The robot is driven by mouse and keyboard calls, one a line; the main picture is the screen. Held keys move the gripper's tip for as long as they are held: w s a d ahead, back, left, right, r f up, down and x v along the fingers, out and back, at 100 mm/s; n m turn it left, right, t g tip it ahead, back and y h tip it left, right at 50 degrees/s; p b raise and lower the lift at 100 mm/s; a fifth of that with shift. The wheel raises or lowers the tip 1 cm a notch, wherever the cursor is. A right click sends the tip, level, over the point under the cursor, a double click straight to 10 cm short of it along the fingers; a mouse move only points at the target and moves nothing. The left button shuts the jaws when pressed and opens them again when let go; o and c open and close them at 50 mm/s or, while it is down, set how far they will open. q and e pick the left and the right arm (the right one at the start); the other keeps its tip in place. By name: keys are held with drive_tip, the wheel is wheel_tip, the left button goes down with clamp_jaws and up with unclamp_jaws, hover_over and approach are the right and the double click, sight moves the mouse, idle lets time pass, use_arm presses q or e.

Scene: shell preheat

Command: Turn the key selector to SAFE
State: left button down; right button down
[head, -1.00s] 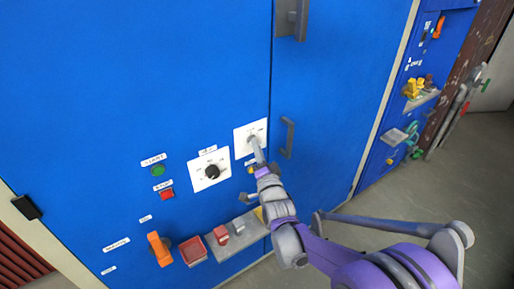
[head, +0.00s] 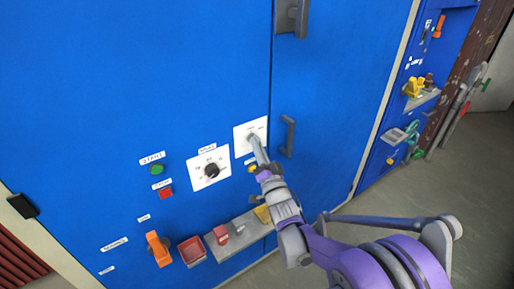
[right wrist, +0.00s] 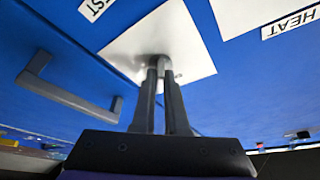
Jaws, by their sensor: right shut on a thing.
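The key selector sits on a white square plate (head: 243,131) on the blue cabinet front. My right gripper (head: 254,141) reaches up to this plate from the lower right. In the right wrist view the plate (right wrist: 195,40) fills the upper middle. There, my right gripper (right wrist: 160,68) has its two dark fingers close together on a small grey metal key (right wrist: 163,62) at the plate's centre. The fingers hide most of the key. Its direction and the markings around it cannot be read. My left gripper is not in view.
A black knob (head: 211,171) on a white plate is left of the selector. A green button (head: 157,169), red button (head: 165,193) and orange handle (head: 159,249) are further left. A grey door handle (head: 288,136) is close on the right. A grey ledge (head: 240,235) juts out below.

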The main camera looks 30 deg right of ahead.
drive_tip(key=shift+d+f+n+t+y+b, duration=0.2)
drive_tip(key=shift+n+y, duration=0.7)
drive_tip(key=shift+n, duration=0.95)
drive_tip(key=shift+a+r+n+t+y+b, duration=0.1)
drive_tip(key=shift+n+t+y, duration=0.15)
drive_tip(key=shift+n+y, duration=1.1)
drive_tip(key=shift+d+f+n+t+y+b, duration=0.2)
drive_tip(key=shift+n+y, duration=0.25)
drive_tip(key=shift+n, duration=1.85)
drive_tip(key=shift+a+r+n, duration=0.1)
drive_tip(key=shift+r+n, duration=0.1)
drive_tip(key=shift+n, duration=0.1)
drive_tip(key=c, duration=0.9)
unclamp_jaws()
drive_tip(key=shift+c, duration=0.2)
drive_tip(key=v, duration=1)
drive_tip(key=shift+s+f+b, duration=0.2)
drive_tip(key=shift+s+b, duration=0.1)
drive_tip(key=shift+b, duration=0.1)
